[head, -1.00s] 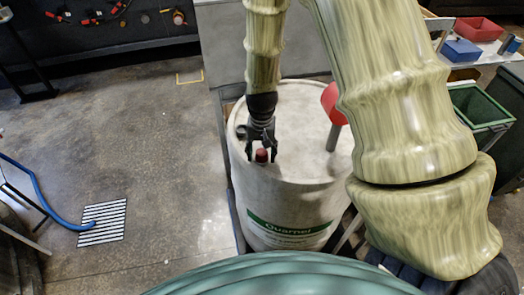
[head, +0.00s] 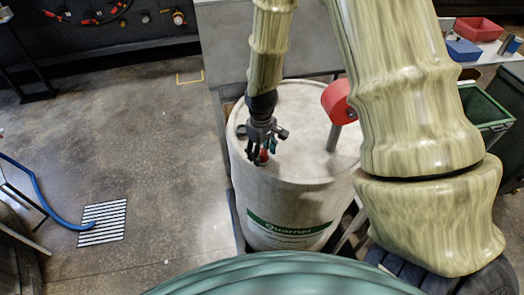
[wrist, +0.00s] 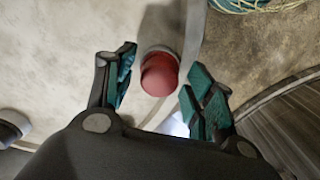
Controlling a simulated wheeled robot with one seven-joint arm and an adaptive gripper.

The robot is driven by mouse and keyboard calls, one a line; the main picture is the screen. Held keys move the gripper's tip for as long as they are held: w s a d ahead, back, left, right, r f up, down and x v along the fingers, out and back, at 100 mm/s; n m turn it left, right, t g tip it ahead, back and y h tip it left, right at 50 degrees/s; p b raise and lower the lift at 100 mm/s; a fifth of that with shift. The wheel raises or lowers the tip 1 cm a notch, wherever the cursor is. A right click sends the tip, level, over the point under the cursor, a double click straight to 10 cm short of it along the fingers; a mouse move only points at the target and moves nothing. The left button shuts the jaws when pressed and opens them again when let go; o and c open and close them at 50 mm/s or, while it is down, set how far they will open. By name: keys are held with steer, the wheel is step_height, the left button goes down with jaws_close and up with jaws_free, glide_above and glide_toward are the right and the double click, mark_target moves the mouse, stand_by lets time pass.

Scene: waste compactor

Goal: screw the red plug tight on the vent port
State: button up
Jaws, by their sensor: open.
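The red plug (head: 264,155) stands on the top of the white drum (head: 300,180), near its front left rim, and is partly hidden by my fingers in the head view. My gripper (head: 260,148) is right over it, pointing down. In the wrist view the plug (wrist: 160,75) shows as a rounded red cap between the two open teal-padded fingers of my gripper (wrist: 162,66). There is a visible gap to each finger, and neither seems to touch it. The vent port is hidden beneath the plug, so I cannot tell how tightly it sits.
A red round part (head: 338,101) on a grey post (head: 334,136) rises from the drum top, right of my gripper. A dark fitting (head: 241,131) sits at the drum's left rim.

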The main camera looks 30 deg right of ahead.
steer(key=c, duration=1.1)
steer(key=m, duration=0.6)
steer(key=shift+m, duration=0.3)
steer(key=o, duration=1.2)
steer(key=shift+c, duration=0.5)
steer(key=shift+r, duration=3.5)
